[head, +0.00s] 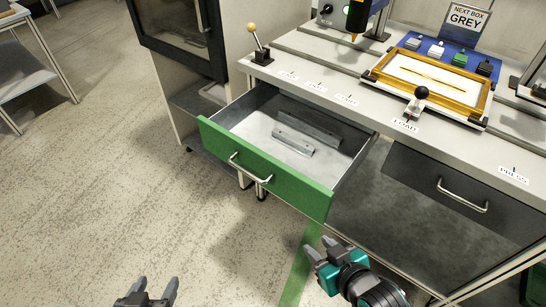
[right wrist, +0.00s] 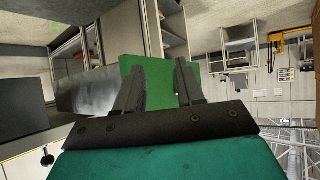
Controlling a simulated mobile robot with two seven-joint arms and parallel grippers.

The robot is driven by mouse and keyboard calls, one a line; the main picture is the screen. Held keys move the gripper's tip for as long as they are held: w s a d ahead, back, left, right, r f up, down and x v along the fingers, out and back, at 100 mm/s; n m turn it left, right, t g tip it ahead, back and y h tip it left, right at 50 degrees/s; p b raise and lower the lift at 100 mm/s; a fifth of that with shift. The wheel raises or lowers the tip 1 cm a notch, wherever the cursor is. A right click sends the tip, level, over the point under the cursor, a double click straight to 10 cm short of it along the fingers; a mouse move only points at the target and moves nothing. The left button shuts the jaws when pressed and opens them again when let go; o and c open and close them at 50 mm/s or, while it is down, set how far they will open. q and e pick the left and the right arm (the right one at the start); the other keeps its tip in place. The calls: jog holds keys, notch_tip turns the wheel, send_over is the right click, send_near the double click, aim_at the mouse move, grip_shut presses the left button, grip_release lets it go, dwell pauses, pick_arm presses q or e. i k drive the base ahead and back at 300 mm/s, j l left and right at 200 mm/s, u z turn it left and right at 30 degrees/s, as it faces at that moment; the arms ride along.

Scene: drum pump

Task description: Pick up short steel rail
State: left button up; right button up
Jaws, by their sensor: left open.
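The short steel rail (head: 293,142) lies in the open drawer, in front of a longer steel rail (head: 308,127) and roughly parallel to it. The drawer (head: 225,151) is pulled out and has a green front with a metal handle. My right gripper (head: 319,247) is outside the drawer, near the right end of its front, open and empty. The right wrist view shows its two fingers apart (right wrist: 158,68), with the green front beyond them. My left gripper (head: 151,283) is open and empty at the bottom edge, over the floor and away from the drawer.
Above the drawer is a worktop (head: 345,98) with a ball-topped lever (head: 257,45) and a yellow-framed tray (head: 430,80). A closed dark drawer (head: 455,192) is to the right. The floor (head: 100,170) at left is open.

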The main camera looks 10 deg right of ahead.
aim_at(304, 148)
jog(key=z, duration=0.8)
jog(key=i+j+z, duration=0.2)
jog(key=j+z, duration=0.2)
jog(key=j, duration=0.95)
